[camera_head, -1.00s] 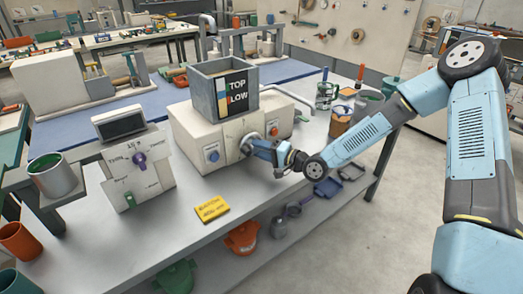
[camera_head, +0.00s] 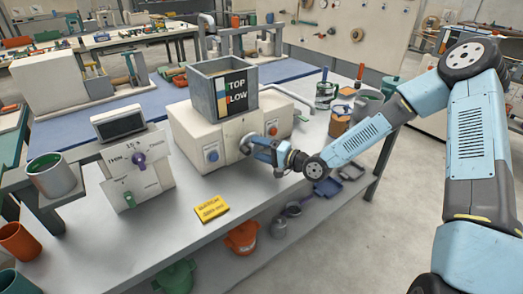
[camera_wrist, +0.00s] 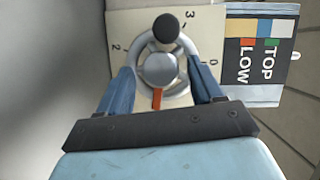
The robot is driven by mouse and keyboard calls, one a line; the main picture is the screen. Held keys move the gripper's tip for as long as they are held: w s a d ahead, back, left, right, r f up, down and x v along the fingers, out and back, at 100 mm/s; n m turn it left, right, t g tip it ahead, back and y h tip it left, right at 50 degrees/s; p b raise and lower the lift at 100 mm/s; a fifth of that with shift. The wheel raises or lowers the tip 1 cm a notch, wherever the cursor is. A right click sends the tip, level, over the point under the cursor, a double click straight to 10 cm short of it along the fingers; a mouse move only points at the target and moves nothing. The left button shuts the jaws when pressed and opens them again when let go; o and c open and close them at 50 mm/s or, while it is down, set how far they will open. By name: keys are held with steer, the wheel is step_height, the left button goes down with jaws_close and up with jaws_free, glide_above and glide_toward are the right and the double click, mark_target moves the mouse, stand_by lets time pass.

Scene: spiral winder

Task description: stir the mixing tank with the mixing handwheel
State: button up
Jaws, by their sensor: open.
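The mixing tank (camera_head: 212,90) is a grey open box with a coloured "TOP / LOW" label, standing on a cream machine body (camera_head: 205,130). The mixing handwheel (camera_wrist: 161,66) is a silver wheel with a round hub, a black knob and an orange pointer; a dial with 0, 1, 2, 3 lies around it. In the wrist view the black knob (camera_wrist: 166,27) is at the top and the orange pointer (camera_wrist: 157,98) points down. My gripper (camera_wrist: 162,75) is open, its two blue fingers on either side of the wheel. Whether they touch the rim I cannot tell. In the head view my gripper hides most of the wheel.
A blue knob (camera_head: 212,155) and a red button (camera_head: 272,129) are on the machine front. A control panel (camera_head: 137,170) with a purple knob stands left. A yellow block (camera_head: 211,208) lies on the table in front. Cans (camera_head: 341,120) stand at the right end.

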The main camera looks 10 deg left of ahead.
steer(key=v, duration=1.3)
steer(key=shift+s+d, duration=0.15)
steer(key=shift+d, duration=0.25)
stand_by(0.4)
